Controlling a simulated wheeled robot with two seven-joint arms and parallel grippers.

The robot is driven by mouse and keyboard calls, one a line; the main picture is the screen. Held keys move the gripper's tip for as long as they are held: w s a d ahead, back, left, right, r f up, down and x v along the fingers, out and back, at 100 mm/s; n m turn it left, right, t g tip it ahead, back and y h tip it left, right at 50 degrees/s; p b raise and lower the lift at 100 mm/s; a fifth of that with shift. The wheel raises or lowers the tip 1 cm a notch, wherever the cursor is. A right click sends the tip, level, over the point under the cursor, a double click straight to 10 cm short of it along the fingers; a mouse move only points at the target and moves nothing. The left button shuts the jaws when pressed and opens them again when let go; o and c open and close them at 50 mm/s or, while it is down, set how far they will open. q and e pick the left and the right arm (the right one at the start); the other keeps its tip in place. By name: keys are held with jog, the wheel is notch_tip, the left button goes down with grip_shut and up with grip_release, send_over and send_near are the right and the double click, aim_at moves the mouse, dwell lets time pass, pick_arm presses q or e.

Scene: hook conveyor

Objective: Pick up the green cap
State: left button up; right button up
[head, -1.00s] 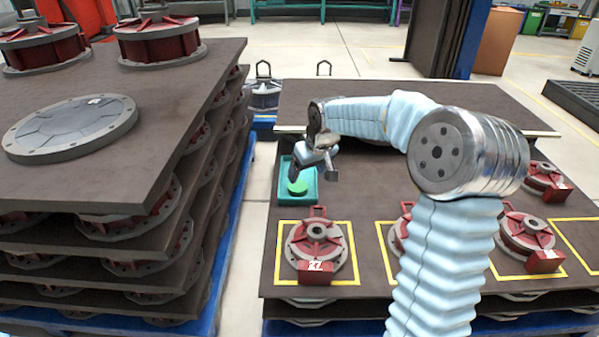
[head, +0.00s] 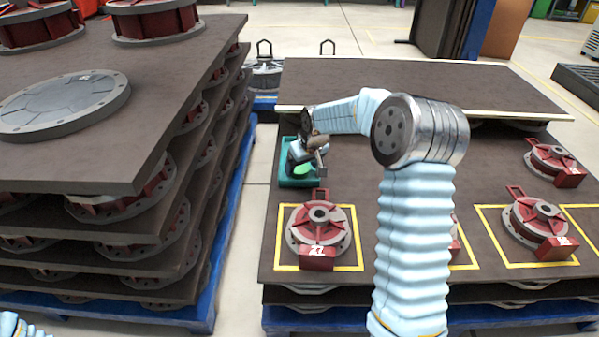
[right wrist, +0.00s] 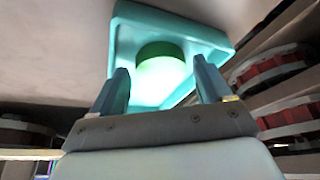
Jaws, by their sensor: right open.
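The green cap (right wrist: 160,62) sits in a small teal tray (right wrist: 212,38) in the right wrist view. In the head view the teal tray (head: 286,180) lies at the left edge of the dark table, and a bit of the green cap (head: 305,171) shows beneath my gripper. My right gripper (head: 312,168) is over the tray. In the right wrist view its two fingers (right wrist: 160,85) are open, one on each side of the near part of the cap. I cannot tell whether they touch it. My left gripper is not in view; a bit of a pale blue arm shows at the lower left.
Red and grey flanged parts (head: 318,230) stand in yellow outlined squares on the dark table (head: 360,190). A tall stack of dark boards with similar parts (head: 150,165) stands at the left, with a floor gap between. My right arm covers the table's middle.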

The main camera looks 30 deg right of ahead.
jog(key=shift+w+f, duration=0.2)
jog(key=shift+f, duration=0.35)
jog(key=c, duration=0.8)
